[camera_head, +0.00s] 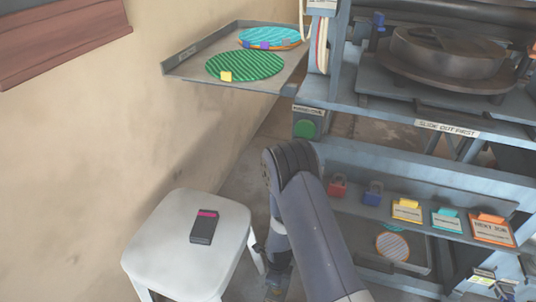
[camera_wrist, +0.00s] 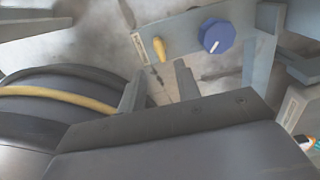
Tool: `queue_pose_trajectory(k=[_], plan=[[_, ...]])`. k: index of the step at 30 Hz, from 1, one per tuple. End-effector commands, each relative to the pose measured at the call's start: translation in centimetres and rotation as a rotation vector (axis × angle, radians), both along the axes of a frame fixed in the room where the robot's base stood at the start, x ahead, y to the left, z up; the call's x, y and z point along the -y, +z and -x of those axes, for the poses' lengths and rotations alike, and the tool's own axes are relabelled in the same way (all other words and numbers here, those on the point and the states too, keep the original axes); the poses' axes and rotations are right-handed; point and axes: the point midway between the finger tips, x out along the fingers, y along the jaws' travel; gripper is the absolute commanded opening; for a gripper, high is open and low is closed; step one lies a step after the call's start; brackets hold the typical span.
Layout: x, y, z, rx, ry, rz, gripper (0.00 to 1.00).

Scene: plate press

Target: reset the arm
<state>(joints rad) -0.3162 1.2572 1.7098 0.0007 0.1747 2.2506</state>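My arm (camera_head: 310,215) stands in front of the press in the head view, bent at a dark joint, its end reaching down behind it. My gripper (camera_wrist: 160,84) shows in the wrist view with its two grey fingers apart and nothing seen between them. Beyond the fingers is a grey panel (camera_wrist: 188,38) with a yellow lever or peg (camera_wrist: 160,48) and a blue knob (camera_wrist: 216,37). The fingers appear apart from both. In the head view the gripper is mostly hidden by the arm.
The press frame (camera_head: 345,95) has a turntable (camera_head: 445,58), a green button (camera_head: 305,128) and a shelf with locks and cards (camera_head: 407,210). A side tray (camera_head: 195,67) holds a green disc (camera_head: 245,64). A white stool (camera_head: 165,250) carries a dark device (camera_head: 204,230).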

Motion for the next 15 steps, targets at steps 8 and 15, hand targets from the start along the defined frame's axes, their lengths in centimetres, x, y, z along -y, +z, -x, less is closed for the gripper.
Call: queue_pose_trajectory(k=[8,15], plan=[[0.0,-5.4,0.0,-0.001,0.001,0.001,0.32],[0.0,-7.3,0.0,0.000,0.001,0.000,0.32]])
